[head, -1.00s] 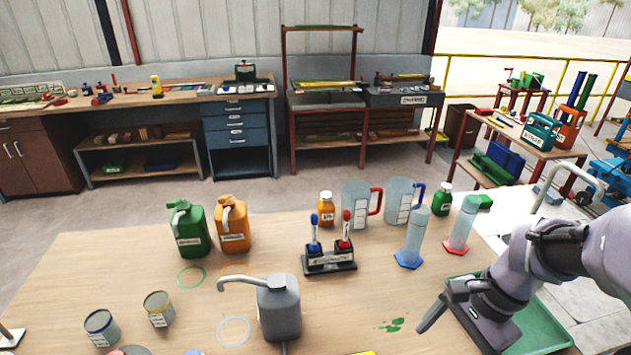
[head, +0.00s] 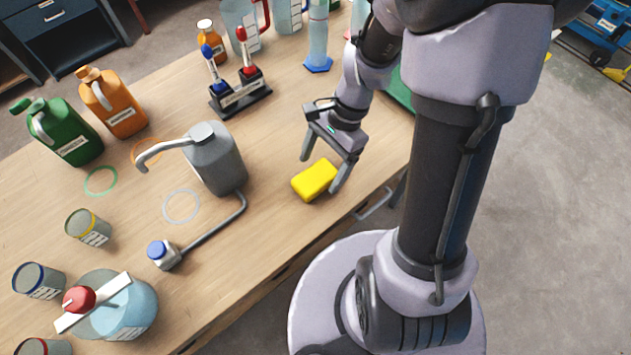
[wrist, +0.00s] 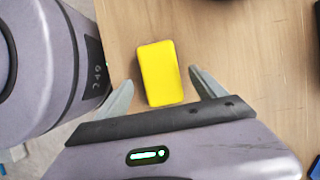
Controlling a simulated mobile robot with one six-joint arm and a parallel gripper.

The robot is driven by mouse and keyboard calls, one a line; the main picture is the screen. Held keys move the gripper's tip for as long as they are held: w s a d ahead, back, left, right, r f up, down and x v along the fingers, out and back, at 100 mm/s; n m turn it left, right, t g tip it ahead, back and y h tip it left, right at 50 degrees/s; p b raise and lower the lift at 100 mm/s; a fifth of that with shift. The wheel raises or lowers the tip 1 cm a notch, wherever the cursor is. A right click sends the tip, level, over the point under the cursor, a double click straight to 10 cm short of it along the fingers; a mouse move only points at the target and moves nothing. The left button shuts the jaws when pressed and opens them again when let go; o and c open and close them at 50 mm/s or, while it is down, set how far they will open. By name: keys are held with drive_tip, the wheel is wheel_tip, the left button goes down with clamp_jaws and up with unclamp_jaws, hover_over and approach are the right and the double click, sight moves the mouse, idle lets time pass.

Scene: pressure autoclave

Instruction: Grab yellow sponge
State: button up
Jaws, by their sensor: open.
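The yellow sponge (head: 315,180) lies flat on the wooden table near its front edge. My gripper (head: 321,173) is open, with its fingers pointing down at the table around the sponge. In the wrist view the sponge (wrist: 160,72) sits ahead of and between the two spread fingers of my gripper (wrist: 160,90), with a gap on each side. I cannot tell the exact height of the fingertips above the table. The sponge is not gripped.
Green (head: 62,132) and orange (head: 112,103) jugs stand at left. Bare table surrounds the sponge.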

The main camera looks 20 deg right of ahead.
sight(318, 174)
drive_tip(key=b+x, duration=0.1)
drive_tip(key=x, duration=0.2)
drive_tip(key=shift+r, duration=0.15)
drive_tip(key=shift+f, duration=0.2)
drive_tip(key=c, duration=1.4)
